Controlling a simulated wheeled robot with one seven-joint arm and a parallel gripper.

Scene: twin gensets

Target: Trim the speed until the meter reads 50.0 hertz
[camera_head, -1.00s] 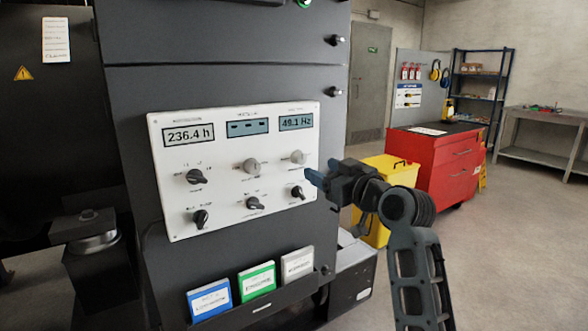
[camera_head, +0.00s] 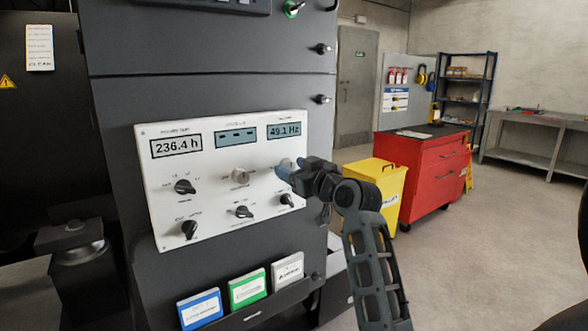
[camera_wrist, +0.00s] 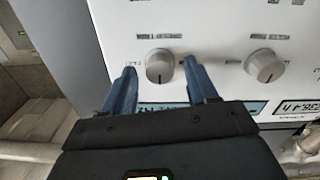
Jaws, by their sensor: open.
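The frequency meter (camera_head: 284,131) at the right of the white control panel (camera_head: 215,205) reads 49.1 Hz. My gripper (camera_head: 281,170) is at the panel's right side, over the grey knob below that meter. In the wrist view the grey knob (camera_wrist: 159,66) lies between the tips of my open blue fingers (camera_wrist: 158,72), with a gap on each side. In the head view my fingers hide most of this knob. A second grey knob (camera_wrist: 265,66) stands beside it, also seen in the head view (camera_head: 240,175).
Blue, green and white booklets (camera_head: 247,289) sit in a rack below. A yellow bin (camera_head: 378,175) and red cabinet (camera_head: 425,170) stand to the right.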

